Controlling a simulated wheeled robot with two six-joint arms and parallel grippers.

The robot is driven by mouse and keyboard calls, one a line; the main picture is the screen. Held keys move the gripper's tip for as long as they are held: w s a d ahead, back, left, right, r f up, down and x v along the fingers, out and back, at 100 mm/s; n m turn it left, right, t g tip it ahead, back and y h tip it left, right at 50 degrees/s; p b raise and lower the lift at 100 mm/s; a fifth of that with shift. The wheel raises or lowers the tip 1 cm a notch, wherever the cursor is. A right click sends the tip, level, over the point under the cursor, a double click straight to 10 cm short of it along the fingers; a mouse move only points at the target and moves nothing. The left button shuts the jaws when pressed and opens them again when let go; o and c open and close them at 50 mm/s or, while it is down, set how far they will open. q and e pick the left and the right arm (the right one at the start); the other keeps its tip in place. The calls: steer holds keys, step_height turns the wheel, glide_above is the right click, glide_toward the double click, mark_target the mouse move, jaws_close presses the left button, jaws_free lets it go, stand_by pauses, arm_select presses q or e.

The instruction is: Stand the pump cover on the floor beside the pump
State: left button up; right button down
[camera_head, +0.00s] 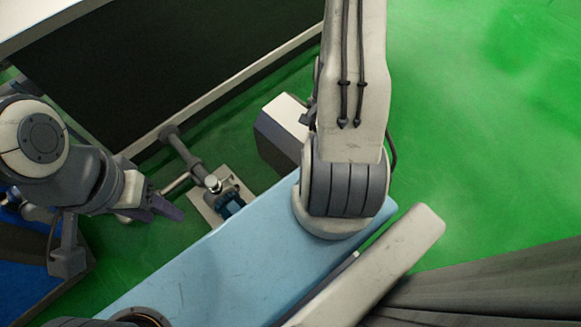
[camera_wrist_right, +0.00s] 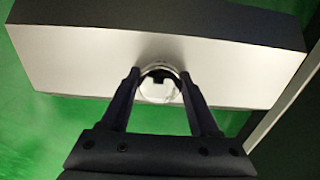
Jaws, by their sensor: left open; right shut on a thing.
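The pump cover (camera_head: 280,128) is a box with a pale top and dark sides, upright to the right of the pump. The pump (camera_head: 231,202) shows uncovered, with blue and metal parts on a pale base plate. In the right wrist view my right gripper (camera_wrist_right: 160,85) is shut on the round knob on the pale face of the cover (camera_wrist_right: 75,60). In the head view this gripper is hidden behind my right arm. I cannot tell whether the cover touches the floor. My left gripper (camera_head: 160,210) is open and empty, left of the pump.
A grey pipe (camera_head: 183,151) runs from the pump toward a large dark-sided unit (camera_head: 170,65) with pale edges. A blue surface (camera_head: 30,270) lies at the lower left. Green floor (camera_head: 480,120) is clear on the right.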

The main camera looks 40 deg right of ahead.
mark_target(290, 126)
steer(key=shift+d+f+b, duration=0.1)
steer(key=shift+f+b, duration=0.2)
steer(key=shift+f, duration=0.35)
steer(key=w+f+b, duration=0.1)
steer(key=w+f, duration=0.1)
steer(key=w, duration=0.1)
steer(key=w+a+f+b, duration=0.1)
steer(key=w+f+b, duration=0.1)
steer(key=w, duration=0.2)
steer(key=w+a+f+b, duration=0.1)
steer(key=w+f, duration=0.1)
steer(key=w, duration=0.2)
steer(key=shift+a+f, duration=0.15)
steer(key=shift+f, duration=0.25)
step_height(290, 126, down, 4)
steer(key=b, duration=0.3)
steer(key=shift+r, duration=0.1)
steer(key=shift+c, duration=0.6)
jaws_free()
steer(key=shift+f, duration=0.2)
